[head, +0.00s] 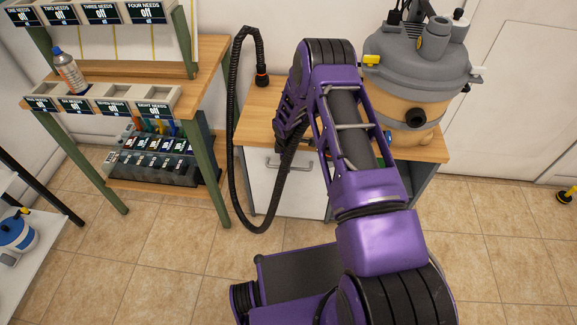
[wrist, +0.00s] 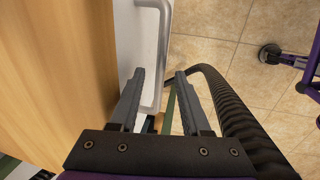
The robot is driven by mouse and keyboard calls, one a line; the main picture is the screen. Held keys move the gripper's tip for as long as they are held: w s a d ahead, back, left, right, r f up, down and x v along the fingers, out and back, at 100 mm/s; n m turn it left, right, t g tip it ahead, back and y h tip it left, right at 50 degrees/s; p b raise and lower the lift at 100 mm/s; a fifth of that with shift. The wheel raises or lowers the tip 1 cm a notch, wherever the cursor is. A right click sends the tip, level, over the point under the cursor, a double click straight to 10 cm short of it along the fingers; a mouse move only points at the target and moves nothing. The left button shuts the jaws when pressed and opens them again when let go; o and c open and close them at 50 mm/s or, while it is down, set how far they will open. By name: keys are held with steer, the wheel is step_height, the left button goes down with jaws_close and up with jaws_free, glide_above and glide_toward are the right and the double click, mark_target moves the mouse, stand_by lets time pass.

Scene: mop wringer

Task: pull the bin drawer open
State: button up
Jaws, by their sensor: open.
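The bin drawer (head: 300,192) is a white front under the wooden top of a low cabinet in the head view. It looks shut. Its grey bar handle (head: 290,165) is near the top of the front. In the wrist view, the handle (wrist: 164,45) runs down the picture beside the white front (wrist: 128,40). My gripper (wrist: 160,73) is open, with the handle's bar showing between its two fingertips. I cannot tell whether either finger touches it. In the head view the fingers are not clear behind my purple arm.
A black hose (head: 233,130) hangs in front of the cabinet's left side; it also passes close to the right finger in the wrist view (wrist: 228,105). A vacuum (head: 415,90) stands on the cabinet top (head: 258,130). A shelf bench (head: 213,60) stands left. Tiled floor lies in front.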

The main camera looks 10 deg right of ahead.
steer(key=shift+w+f, duration=0.2)
steer(key=shift+f, duration=0.65)
steer(key=shift+c, duration=0.3)
jaws_close()
stand_by(0.6)
